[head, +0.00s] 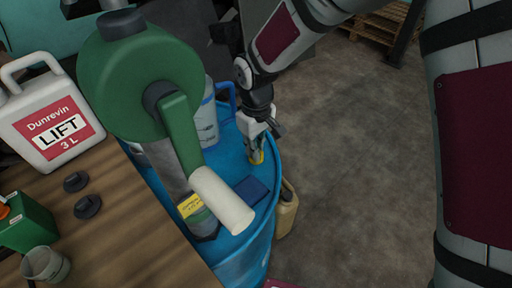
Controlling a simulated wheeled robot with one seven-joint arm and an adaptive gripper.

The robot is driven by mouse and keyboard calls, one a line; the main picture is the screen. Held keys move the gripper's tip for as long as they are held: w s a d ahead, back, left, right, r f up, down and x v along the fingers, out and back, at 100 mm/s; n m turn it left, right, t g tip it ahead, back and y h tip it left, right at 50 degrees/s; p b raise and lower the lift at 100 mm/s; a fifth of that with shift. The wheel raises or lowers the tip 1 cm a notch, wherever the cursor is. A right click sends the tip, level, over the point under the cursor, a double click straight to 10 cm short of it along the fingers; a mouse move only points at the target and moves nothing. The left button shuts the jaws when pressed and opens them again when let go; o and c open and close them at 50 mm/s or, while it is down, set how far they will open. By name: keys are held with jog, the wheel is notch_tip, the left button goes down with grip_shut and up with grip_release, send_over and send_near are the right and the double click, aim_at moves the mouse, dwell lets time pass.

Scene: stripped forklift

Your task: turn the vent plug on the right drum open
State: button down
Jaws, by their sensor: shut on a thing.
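A blue drum (264,178) stands beside the bench, its top partly covered by a green hand pump (145,75) with a pale handle. My gripper (256,153) reaches down from above to the drum's top, near its right rim. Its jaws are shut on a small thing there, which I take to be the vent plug. The fingers hide most of it, so its shape and how far it is turned cannot be told. A bit of yellow shows at the fingertips. Only this one drum is clearly in view.
A blue folded cloth or pad (252,190) lies on the drum top. A bottle (207,118) stands behind the pump. A tan jerrycan (287,210) stands right of the drum. The bench (125,245) holds a white jug (45,118) and two black caps. Floor at right is clear.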

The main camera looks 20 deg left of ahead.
jog(key=c, duration=1.7)
grip_release()
jog(key=shift+r, duration=0.1)
notch_tip(320, 180, up, 12)
jog(key=shift+f, duration=0.1)
